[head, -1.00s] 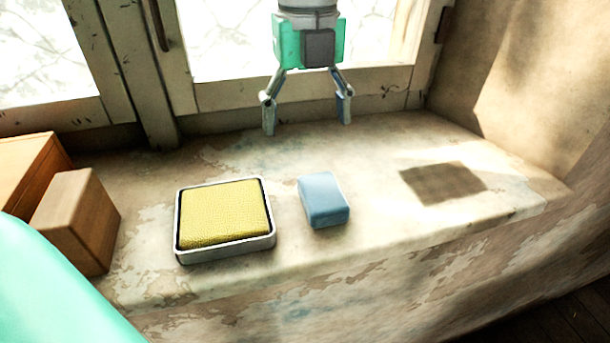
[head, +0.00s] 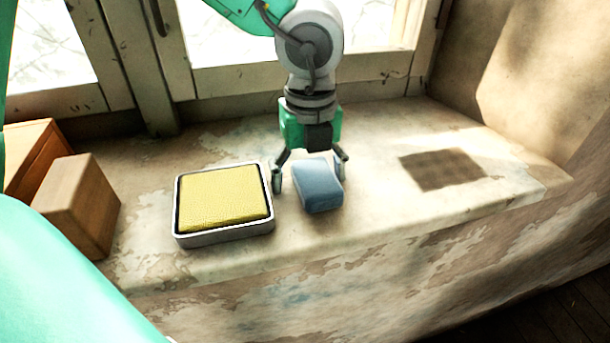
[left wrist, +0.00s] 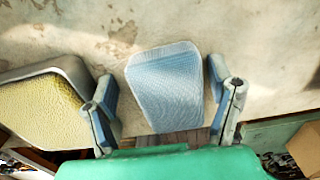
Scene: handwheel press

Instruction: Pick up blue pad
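The blue pad (head: 319,188) lies on the worn stone sill, to the right of the yellow pad in its metal tray. My left gripper (head: 308,180) is lowered over it, its fingers spread on either side of the pad. In the left wrist view the blue pad (left wrist: 168,85) sits between the two fingers (left wrist: 168,112), with a visible gap on the left and a narrow one on the right. The left gripper is open and holds nothing. My right gripper is in neither view.
The yellow pad (head: 224,196) fills a metal tray (head: 225,237) close to the left finger. Wooden blocks (head: 80,205) stand at the left. A brown patterned patch (head: 443,170) lies at the right. The sill's front edge drops off just before the pads.

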